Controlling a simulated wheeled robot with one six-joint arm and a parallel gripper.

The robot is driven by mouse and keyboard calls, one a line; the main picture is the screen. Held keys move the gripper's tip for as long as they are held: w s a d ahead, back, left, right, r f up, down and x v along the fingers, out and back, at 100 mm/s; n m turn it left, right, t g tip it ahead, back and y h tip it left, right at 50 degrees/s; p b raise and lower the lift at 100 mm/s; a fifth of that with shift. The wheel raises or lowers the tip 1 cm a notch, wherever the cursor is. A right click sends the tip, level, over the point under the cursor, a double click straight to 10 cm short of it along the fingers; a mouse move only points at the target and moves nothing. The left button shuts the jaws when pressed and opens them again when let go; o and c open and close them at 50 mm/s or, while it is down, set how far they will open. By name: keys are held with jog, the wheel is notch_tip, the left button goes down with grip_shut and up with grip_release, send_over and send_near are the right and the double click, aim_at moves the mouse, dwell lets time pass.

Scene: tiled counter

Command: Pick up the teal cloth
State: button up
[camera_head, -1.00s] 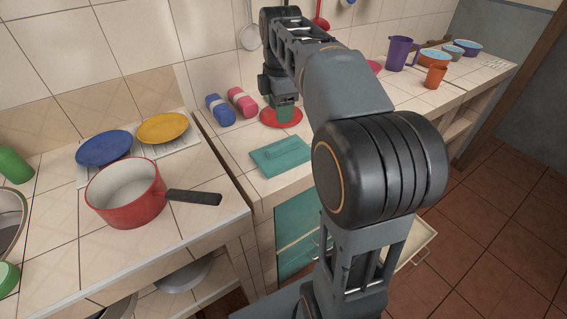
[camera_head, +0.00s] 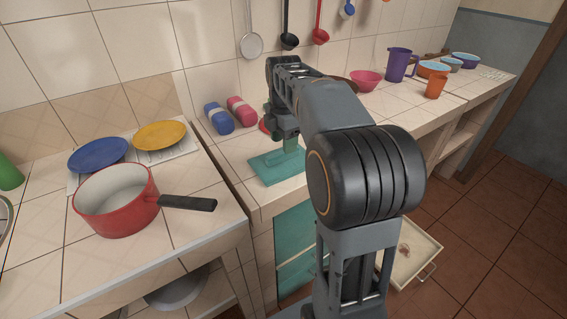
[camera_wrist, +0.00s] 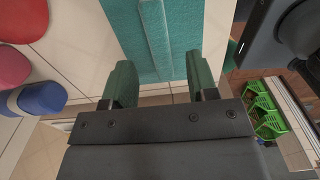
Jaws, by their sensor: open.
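The teal cloth (camera_head: 268,170) lies flat on the counter near its front edge, with a raised fold along its middle. In the wrist view the cloth (camera_wrist: 125,25) fills the top centre, and its ridge points toward the gap between my fingers. My gripper (camera_wrist: 160,82) is open and empty, with green fingers spread on either side of the ridge's line. In the head view my gripper (camera_head: 289,143) hangs over the back right part of the cloth. I cannot tell whether the fingers touch it.
A blue roll (camera_head: 219,118) and a pink roll (camera_head: 241,110) lie behind the cloth. A red plate (camera_head: 264,126) is mostly hidden by my arm. A red saucepan (camera_head: 118,203) stands on the left counter. An open drawer (camera_head: 412,258) juts out at lower right.

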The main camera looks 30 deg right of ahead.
jog(key=shift+a+f+b, duration=0.1)
jog(key=shift+f+b, duration=0.35)
jog(key=shift+f, duration=1.75)
jog(key=shift+c, duration=0.3)
grip_shut()
jog(key=shift+r, duration=0.15)
jog(key=shift+r, duration=0.65)
jog(key=s+a+r+p, duration=0.2)
jog(key=s+a+r, duration=0.2)
jog(key=s+r, duration=0.7)
jog(key=shift+s+a+r, duration=0.2)
jog(key=shift+s+r, duration=0.05)
jog(key=shift+s, duration=0.95)
